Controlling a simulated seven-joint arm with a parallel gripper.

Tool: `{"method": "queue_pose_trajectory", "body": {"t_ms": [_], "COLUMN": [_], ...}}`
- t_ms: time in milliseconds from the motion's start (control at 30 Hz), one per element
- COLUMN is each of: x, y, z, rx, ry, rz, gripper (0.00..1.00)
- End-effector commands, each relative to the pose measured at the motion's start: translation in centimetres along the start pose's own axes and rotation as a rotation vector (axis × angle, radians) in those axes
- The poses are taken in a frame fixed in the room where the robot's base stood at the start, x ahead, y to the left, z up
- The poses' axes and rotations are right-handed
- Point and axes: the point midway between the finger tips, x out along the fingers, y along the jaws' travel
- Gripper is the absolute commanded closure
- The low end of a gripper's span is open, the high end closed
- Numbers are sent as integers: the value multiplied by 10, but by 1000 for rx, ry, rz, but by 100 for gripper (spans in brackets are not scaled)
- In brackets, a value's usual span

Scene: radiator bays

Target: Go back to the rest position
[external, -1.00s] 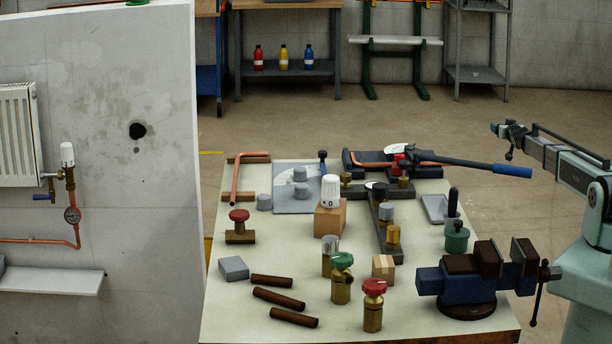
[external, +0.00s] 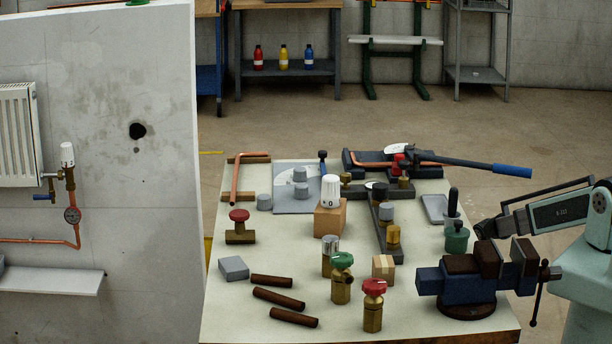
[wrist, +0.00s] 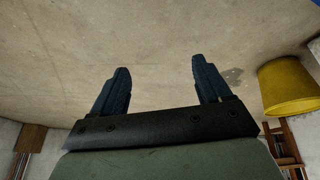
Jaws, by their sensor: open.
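My gripper (wrist: 160,68) shows in the wrist view with its two dark blue fingers well apart. Nothing is between them, and bare concrete-like floor lies behind. In the external view my arm is folded at the right edge, beside the workbench (external: 290,235). A dark end of the arm is by the bench's right side, behind the vise (external: 480,275); I cannot make out the fingers there.
The bench holds valves, brown pipe pieces (external: 278,298), a white-headed valve on a wooden block (external: 330,218) and a blue-handled pipe bender (external: 470,165). A yellow bucket (wrist: 288,88) shows at the right of the wrist view. The floor behind the bench is clear.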

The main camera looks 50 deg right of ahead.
Motion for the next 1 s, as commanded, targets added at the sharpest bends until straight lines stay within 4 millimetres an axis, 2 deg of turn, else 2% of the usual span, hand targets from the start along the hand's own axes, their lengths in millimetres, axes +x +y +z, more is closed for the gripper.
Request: {"method": "queue_pose_trajectory", "body": {"t_ms": [33,167,300,500,600,700,800,867,1000], "x": [-3,-10,-26,-66,-89,-110,-125,-130,-130], "y": [-14,-42,-63,-76,-75,-72,-68,-67,-67], "z": [34,109,191,306,354,391,415,423,423], "rx": [-27,-96,-176,-298,-355,-403,-434,-445,-445], "ry": [-60,-212,-381,-631,-748,-844,-910,-934,-934], "rz": [-9,-26,-39,-49,-50,-48,-47,-45,-45], "gripper": [23,23,23,23,23,23,23,23,23]}}
